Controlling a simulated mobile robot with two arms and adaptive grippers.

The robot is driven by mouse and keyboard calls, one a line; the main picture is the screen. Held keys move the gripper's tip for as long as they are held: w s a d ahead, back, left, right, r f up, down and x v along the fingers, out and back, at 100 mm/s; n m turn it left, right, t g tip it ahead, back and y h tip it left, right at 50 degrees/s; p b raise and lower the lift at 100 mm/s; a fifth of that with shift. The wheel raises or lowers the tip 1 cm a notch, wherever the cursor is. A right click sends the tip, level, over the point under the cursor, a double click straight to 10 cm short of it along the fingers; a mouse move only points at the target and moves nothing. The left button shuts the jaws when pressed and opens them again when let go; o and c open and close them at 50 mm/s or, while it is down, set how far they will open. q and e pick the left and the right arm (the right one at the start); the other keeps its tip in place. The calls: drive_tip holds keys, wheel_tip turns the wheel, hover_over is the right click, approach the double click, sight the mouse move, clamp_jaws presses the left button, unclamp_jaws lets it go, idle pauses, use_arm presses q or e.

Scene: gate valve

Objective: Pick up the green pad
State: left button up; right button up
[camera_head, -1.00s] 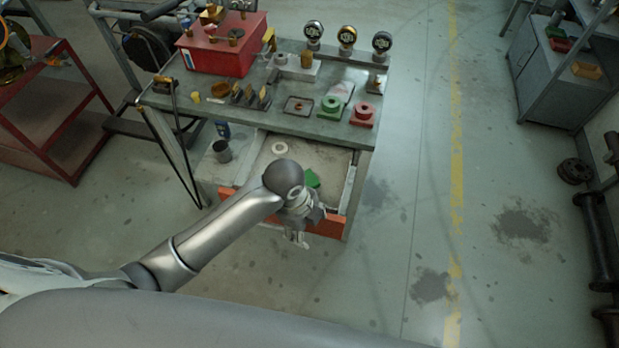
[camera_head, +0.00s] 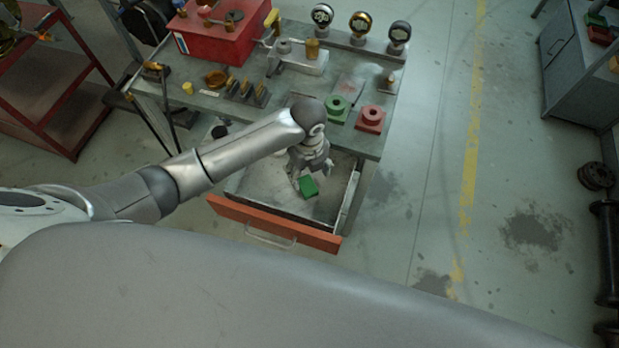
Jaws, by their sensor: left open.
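The green pad (camera_head: 308,187) is a small flat green piece lying in the open drawer (camera_head: 274,239) below the workbench. My left gripper (camera_head: 310,180) is over the drawer, open, with its fingers pointing down close to the green pad. I cannot tell whether a finger touches the pad. The gripper and wrist hide part of the drawer floor. My right gripper is not in view.
The workbench (camera_head: 388,103) holds a green flanged part (camera_head: 338,107), a red flanged part (camera_head: 370,117), gauges (camera_head: 360,25) and a red box (camera_head: 222,35). The drawer's orange front has a handle. Open floor lies to the right.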

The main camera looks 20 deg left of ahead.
sight(308, 187)
use_arm(q)
drive_tip(key=f, duration=0.3)
drive_tip(key=shift+s, duration=0.3)
drive_tip(key=shift+f, duration=0.2)
drive_tip(key=f, duration=0.4)
drive_tip(key=shift+w+a, duration=0.1)
drive_tip(key=shift+w, duration=0.15)
drive_tip(key=shift+f, duration=0.4)
drive_tip(key=shift+c, duration=1)
drive_tip(key=c, duration=0.7)
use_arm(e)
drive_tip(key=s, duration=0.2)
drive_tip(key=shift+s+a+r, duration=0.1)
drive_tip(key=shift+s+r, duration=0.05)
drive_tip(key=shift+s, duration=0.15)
